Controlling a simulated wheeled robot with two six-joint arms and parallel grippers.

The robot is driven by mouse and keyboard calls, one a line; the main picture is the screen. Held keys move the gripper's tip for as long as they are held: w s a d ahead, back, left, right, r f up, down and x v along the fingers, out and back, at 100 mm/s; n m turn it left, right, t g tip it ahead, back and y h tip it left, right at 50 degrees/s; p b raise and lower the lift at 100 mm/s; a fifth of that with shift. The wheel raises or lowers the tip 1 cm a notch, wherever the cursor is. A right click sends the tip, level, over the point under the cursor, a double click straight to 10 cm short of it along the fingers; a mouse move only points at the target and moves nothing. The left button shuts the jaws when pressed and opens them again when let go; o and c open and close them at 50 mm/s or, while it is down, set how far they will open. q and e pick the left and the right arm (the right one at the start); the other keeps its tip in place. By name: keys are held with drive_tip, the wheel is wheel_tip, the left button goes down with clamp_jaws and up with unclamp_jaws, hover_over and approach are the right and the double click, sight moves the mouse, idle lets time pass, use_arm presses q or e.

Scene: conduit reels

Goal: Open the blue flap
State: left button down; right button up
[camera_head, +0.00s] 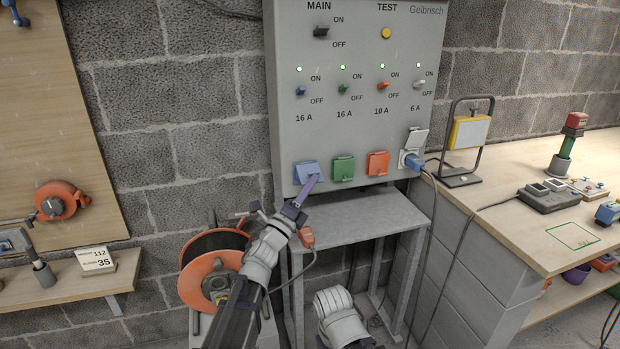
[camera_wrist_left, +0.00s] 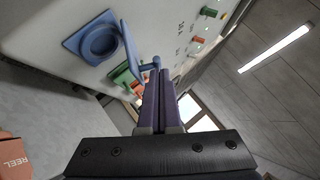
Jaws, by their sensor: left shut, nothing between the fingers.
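The blue flap (camera_head: 304,169) is on the lower left of the grey panel, at the left end of the socket row. In the left wrist view the blue flap (camera_wrist_left: 130,48) stands out from its blue socket frame (camera_wrist_left: 72,43), whose round opening shows. The flap looks at least partly raised. My left gripper (camera_head: 314,180) is shut and empty, with its dark purple fingers at the flap's lower right. In the wrist view the fingertips (camera_wrist_left: 160,75) are close by a small blue piece beside the flap; contact is unclear. My right gripper is not in view.
Green (camera_head: 343,168) and orange (camera_head: 377,163) flaps sit right of the blue one. A blue plug (camera_head: 412,160) is in the far right socket. A grey stand (camera_head: 370,215) is below the panel. An orange reel (camera_head: 212,285) stands left of my arm. A workbench (camera_head: 520,225) is at right.

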sight(310, 169)
use_arm(q)
drive_tip(key=shift+w+a+r+n+g+y+p, duration=0.2)
drive_tip(key=shift+w+r+n+y+p, duration=0.4)
drive_tip(key=shift+r+p, duration=1.1)
drive_tip(key=shift+w+a+r+n+g+y+p, duration=0.15)
drive_tip(key=shift+w+r+n+g+y+p, duration=0.2)
drive_tip(key=shift+r+n+p, duration=1.2)
drive_tip(key=shift+w+a+r+m+g+y+p, duration=0.15)
drive_tip(key=shift+w+r+y+p, duration=0.65)
drive_tip(key=shift+p, duration=1.75)
drive_tip(key=shift+s+r+h, duration=0.25)
